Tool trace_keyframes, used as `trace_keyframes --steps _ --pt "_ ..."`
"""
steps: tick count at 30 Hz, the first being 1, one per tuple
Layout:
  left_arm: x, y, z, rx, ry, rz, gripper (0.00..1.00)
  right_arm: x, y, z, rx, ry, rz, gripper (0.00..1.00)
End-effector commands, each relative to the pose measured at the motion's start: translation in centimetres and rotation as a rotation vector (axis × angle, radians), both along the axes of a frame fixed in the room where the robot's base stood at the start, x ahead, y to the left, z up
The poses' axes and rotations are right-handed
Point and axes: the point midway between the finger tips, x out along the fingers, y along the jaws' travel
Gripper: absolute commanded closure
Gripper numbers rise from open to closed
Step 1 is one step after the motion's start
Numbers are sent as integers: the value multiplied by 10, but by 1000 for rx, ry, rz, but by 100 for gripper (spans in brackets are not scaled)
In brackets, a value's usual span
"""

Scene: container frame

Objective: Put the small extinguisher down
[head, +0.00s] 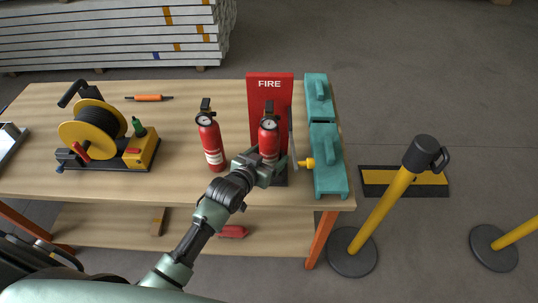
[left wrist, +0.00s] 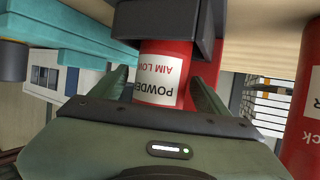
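The small red extinguisher (head: 268,137) is upright in front of the red FIRE stand (head: 269,84). My left gripper (head: 266,169) is around its lower body. A second red extinguisher (head: 210,142) stands on the table to the left, apart from my gripper. My right gripper is not in view.
Two teal boxes (head: 328,165) are close on the right of the stand. A yellow cable reel (head: 98,130) and an orange screwdriver (head: 148,98) lie left on the wooden table (head: 180,185). Yellow posts (head: 390,200) stand on the floor to the right.

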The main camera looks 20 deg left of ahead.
Motion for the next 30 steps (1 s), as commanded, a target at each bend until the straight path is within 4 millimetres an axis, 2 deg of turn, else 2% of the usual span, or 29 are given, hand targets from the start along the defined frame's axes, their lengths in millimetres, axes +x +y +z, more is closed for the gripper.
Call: trace_keyframes --steps 4,8,21,25,30 --pt "0 0 3 0 -1 0 24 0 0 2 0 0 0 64" --pt "-13 3 6 0 1 0 24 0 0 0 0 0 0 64" --pt "-93 18 39 2 2 1 24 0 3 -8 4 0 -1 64" --pt "-105 20 45 0 0 0 24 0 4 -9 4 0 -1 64" --pt "-109 21 48 0 1 0 24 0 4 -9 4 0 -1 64"
